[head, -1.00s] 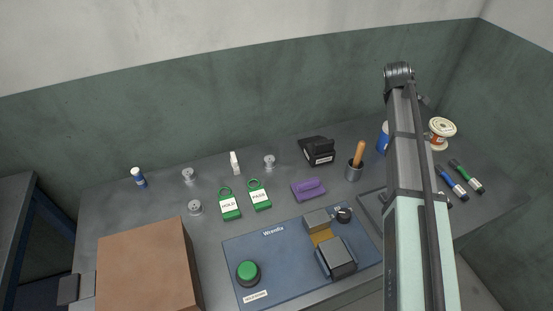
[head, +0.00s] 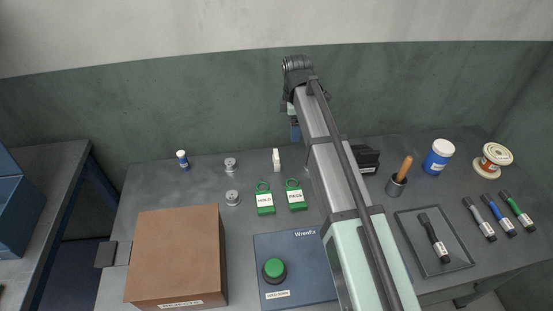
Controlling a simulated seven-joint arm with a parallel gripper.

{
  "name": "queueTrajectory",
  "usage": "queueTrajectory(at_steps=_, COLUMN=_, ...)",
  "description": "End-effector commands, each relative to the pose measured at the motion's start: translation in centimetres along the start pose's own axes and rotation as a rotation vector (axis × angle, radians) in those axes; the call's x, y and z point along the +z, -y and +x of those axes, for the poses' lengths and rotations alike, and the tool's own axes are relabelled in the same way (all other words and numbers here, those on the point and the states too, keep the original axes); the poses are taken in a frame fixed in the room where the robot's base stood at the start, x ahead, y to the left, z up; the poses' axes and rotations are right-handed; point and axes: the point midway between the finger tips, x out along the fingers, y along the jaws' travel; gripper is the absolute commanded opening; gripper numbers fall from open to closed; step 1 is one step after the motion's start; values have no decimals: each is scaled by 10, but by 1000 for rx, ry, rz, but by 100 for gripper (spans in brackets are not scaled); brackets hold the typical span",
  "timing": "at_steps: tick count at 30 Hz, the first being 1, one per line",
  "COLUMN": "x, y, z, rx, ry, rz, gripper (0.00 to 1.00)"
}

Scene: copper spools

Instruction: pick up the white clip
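A small white upright block (head: 276,160), which looks like the white clip, stands at the back of the grey table in the head view. It is just left of my arm and behind the green HOLD tag (head: 264,201) and green PASS tag (head: 296,196). My arm rises across the picture and bends at the top. A small blue and dark part of it shows below the bend, above and right of the white block. My gripper's fingers do not show, so I cannot see their opening or anything in them.
Two metal spools (head: 231,164) stand left of the clip, and a blue-white bottle (head: 183,160) farther left. A large brown box (head: 178,255) fills the front left. A blue panel with a green button (head: 274,269) lies in front.

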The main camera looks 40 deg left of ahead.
Motion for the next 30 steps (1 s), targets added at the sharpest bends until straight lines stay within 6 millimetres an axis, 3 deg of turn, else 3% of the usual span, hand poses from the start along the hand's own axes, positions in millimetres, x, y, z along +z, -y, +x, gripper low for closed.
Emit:
queueTrajectory(at_steps=1, x=-18, y=6, z=-2, rx=-15, ry=-8, rz=-33, gripper=85)
queueTrajectory(at_steps=3, x=-35, y=12, z=-4, rx=-32, ry=-19, rz=-64, gripper=85)
queueTrajectory(at_steps=7, x=-52, y=19, z=-5, rx=-51, ry=-28, rz=-98, gripper=85)
queueTrajectory(at_steps=11, x=-57, y=21, z=3, rx=-57, ry=-31, rz=-107, gripper=85)
queueTrajectory(at_steps=24, x=-58, y=24, z=69, rx=-55, ry=-31, rz=-105, gripper=85)
queueTrajectory(at_steps=30, x=-58, y=24, z=80, rx=-54, ry=-31, rz=-104, gripper=85)
